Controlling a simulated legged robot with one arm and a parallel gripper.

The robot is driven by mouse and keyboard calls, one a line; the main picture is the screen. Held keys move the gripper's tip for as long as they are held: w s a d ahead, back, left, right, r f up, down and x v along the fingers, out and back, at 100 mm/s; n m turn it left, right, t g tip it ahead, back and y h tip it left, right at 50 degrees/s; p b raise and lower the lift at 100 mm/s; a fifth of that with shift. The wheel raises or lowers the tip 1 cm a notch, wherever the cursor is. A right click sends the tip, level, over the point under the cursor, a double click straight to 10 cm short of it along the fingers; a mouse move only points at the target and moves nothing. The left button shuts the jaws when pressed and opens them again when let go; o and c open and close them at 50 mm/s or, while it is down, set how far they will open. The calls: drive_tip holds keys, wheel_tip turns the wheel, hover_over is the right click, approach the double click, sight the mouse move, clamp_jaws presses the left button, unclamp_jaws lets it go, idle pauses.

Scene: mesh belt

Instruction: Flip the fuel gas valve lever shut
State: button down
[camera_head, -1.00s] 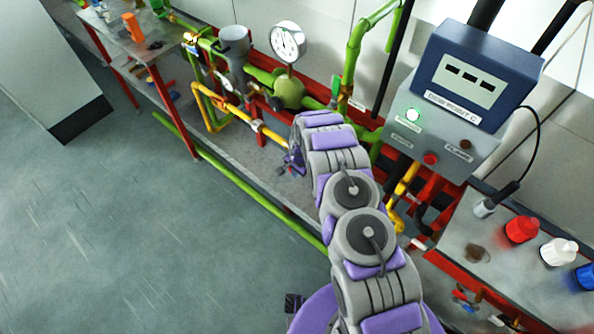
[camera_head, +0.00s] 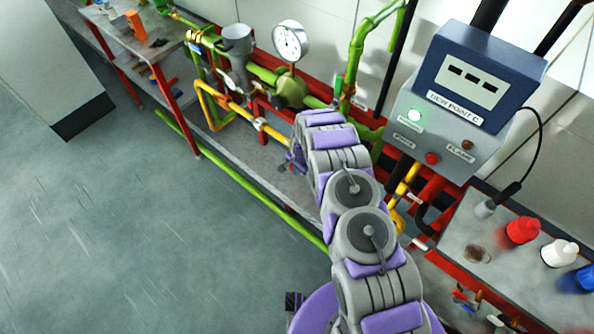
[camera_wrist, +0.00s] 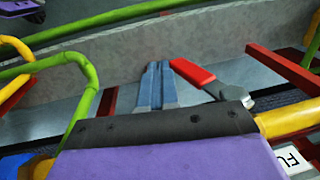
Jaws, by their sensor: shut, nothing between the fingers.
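In the wrist view my gripper (camera_wrist: 157,68) is shut, its two blue-grey fingers side by side with nothing between them. The red valve lever (camera_wrist: 193,72) lies just right of the fingertips. Its handle slants down to a grey metal valve body (camera_wrist: 237,96) on a yellow pipe (camera_wrist: 288,118). The handle's end is close to the fingertips; I cannot tell if they touch. A white label reading "FU" (camera_wrist: 294,160) is partly in view at the lower right. In the head view my arm hides the lever and most of the gripper.
Green pipe (camera_wrist: 88,75) and red frame bars (camera_wrist: 282,66) surround the gripper in the wrist view. In the head view a pressure gauge (camera_head: 290,41), a grey control box (camera_head: 444,132) and a bench with coloured caps stand nearby. The floor (camera_head: 110,220) at left is clear.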

drive_tip(key=shift+r, duration=0.55)
wheel_tip(320, 180, up, 17)
drive_tip(key=s+d+p, duration=0.1)
drive_tip(key=p, duration=0.1)
drive_tip(key=shift+s+d, duration=0.2)
drive_tip(key=shift+d, duration=0.15)
idle(0.7)
